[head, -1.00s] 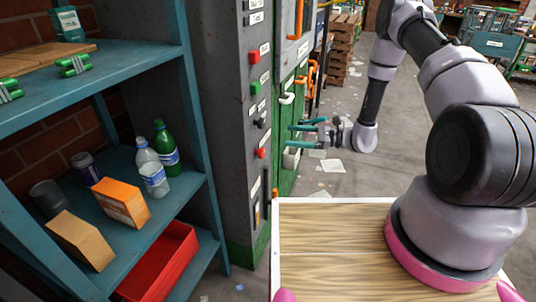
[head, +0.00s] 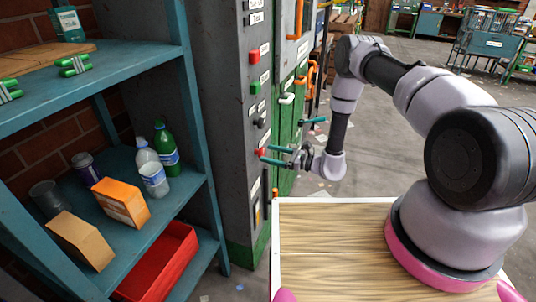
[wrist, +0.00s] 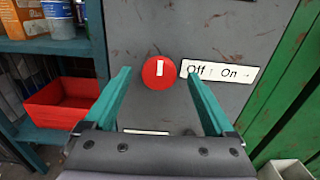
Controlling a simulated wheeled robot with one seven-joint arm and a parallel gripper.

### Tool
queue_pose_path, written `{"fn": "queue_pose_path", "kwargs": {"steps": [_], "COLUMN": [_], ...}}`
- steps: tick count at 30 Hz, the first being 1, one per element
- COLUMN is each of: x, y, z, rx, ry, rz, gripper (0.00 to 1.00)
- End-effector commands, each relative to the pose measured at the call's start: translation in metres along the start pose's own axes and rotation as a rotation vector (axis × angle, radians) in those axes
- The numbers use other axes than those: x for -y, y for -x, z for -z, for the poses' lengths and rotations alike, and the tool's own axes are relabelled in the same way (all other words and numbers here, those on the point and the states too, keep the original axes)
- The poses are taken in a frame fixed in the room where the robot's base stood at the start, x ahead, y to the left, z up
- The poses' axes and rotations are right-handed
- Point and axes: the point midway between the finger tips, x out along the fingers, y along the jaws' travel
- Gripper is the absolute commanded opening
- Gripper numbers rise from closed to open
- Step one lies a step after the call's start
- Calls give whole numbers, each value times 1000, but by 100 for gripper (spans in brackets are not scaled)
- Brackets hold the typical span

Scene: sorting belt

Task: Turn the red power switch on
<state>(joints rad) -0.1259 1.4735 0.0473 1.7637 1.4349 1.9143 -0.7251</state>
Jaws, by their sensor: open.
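The red power switch (wrist: 153,78) is a round red knob with a white mark, on a grey cabinet front in the wrist view. The white mark stands about upright. A white label (wrist: 221,72) reading "Off" and "On" is to its right. In the head view the switch (head: 261,153) is small and close to my fingertips. My gripper (wrist: 159,73) is open, its two teal fingers to the left and right of the knob, with nothing held. In the head view my gripper (head: 266,154) points at the cabinet; whether it touches the knob I cannot tell.
The grey cabinet (head: 225,110) also carries a red button (head: 254,57), a green button (head: 255,88) and a black switch (head: 261,123). A blue shelf (head: 110,78) with bottles, boxes and a red bin (head: 160,262) stands at left. Green doors (wrist: 290,85) are at right.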

Motion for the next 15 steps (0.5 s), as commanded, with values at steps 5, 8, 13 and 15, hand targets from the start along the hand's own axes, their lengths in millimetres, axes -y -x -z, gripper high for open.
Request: {"fn": "queue_pose_path", "kwargs": {"steps": [5,8,13,15], "x": [0,0,0,0], "y": [-12,-14,-14,-13], "z": [0,0,0,0], "rx": [0,0,0,0], "ry": [0,0,0,-1], "rz": [0,0,0,0], "gripper": [89,89,89,66]}}
